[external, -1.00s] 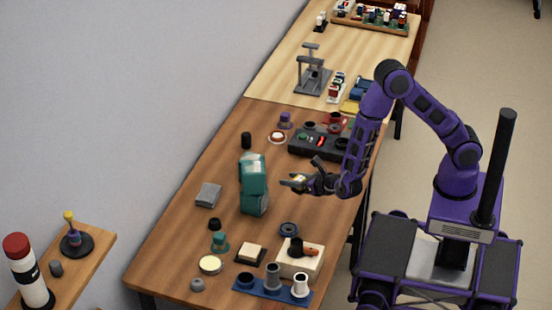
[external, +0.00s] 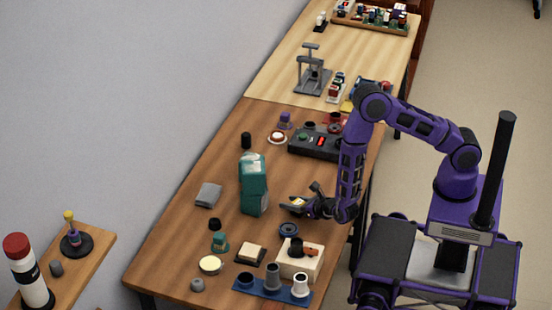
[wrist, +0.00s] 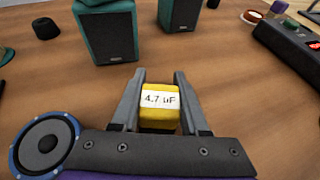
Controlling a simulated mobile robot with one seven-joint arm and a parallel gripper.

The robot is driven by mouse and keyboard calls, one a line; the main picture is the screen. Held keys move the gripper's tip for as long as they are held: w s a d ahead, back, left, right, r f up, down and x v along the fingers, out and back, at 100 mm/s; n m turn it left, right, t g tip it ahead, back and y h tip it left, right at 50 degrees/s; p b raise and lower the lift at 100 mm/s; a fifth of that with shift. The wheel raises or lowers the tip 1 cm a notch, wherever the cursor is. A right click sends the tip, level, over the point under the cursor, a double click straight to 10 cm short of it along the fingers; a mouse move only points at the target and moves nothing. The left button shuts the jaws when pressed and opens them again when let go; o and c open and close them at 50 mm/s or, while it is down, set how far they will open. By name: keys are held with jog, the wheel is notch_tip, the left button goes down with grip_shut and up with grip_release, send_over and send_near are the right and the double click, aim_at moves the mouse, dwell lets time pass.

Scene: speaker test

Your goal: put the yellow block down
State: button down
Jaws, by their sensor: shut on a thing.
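The yellow block (wrist: 159,118) has a white label reading "4.7 uF". It sits between the two fingers of my gripper (wrist: 158,100) in the wrist view, and the gripper is shut on it. In the external view my gripper (external: 296,204) is low over the brown table, right of the teal speaker cabinet (external: 253,185), with a bit of the yellow block (external: 298,201) showing. Bare table lies ahead of the fingers. I cannot tell whether the block's underside touches the table.
A round blue-rimmed speaker driver (wrist: 45,143) lies just left of my gripper. Two teal cabinets stand ahead, the nearer one (wrist: 107,35) ahead-left. A dark device with a red display (wrist: 290,42) is at right. A white box (external: 298,262) stands nearer the table's front.

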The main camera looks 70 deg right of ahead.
jog(key=shift+f, duration=0.15)
jog(key=shift+c, duration=2.1)
grip_release()
jog(key=shift+s+a+r, duration=0.1)
jog(key=shift+s+r, duration=0.05)
jog(key=shift+r, duration=0.15)
jog(key=v, duration=1.1)
jog(key=shift+s+r, duration=0.15)
jog(key=shift+s, duration=0.15)
jog(key=shift+w, duration=0.1)
